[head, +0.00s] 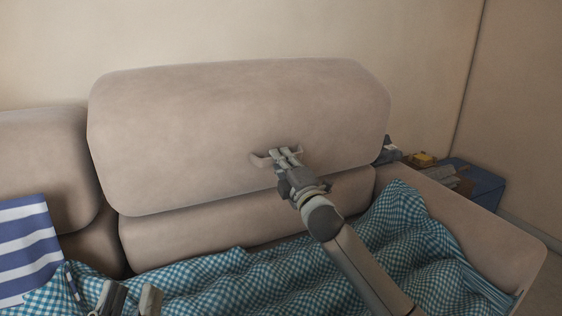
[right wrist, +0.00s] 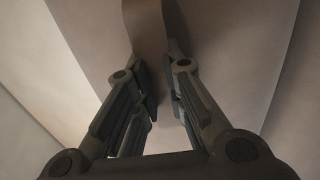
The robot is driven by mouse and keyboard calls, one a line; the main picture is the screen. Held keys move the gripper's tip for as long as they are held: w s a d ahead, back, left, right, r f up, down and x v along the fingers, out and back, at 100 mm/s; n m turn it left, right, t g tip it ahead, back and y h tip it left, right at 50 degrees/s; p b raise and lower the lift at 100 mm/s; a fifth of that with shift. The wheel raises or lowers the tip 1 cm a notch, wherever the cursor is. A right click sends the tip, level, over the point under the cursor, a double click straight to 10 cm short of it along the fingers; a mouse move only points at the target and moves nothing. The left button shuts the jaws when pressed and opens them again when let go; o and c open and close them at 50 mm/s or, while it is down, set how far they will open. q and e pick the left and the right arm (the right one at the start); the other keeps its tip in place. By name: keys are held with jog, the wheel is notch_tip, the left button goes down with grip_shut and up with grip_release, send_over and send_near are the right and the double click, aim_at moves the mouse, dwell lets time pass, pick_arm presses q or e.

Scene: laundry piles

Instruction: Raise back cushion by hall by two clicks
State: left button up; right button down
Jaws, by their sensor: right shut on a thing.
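The large beige back cushion (head: 190,125) stands in the middle of the head view, with its top above the cushion to its left (head: 45,150). My right gripper (head: 286,155) is at its front face, low and right of its middle. It is shut on a tan strap (head: 259,160) of the cushion. The strap also shows between the fingers in the right wrist view (right wrist: 148,35). My left gripper (head: 131,298) is at the bottom left, with its two fingers apart and nothing seen between them. Its lower part is cut off by the frame.
A teal checked cloth (head: 400,235) lies crumpled over the seat. A blue-and-white striped cloth (head: 25,250) is at the left. The sofa arm (head: 480,215) is on the right, with a blue box (head: 478,182) beyond it. The wall (head: 250,35) is behind the cushions.

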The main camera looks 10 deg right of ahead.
jog(key=shift+f, duration=0.35)
jog(key=c, duration=1.6)
grip_release()
jog(key=shift+o, duration=0.5)
jog(key=shift+r, duration=0.2)
jog(key=shift+s, duration=0.15)
jog(key=v, duration=1.1)
jog(key=shift+s, duration=0.4)
jog(key=shift+f, duration=0.1)
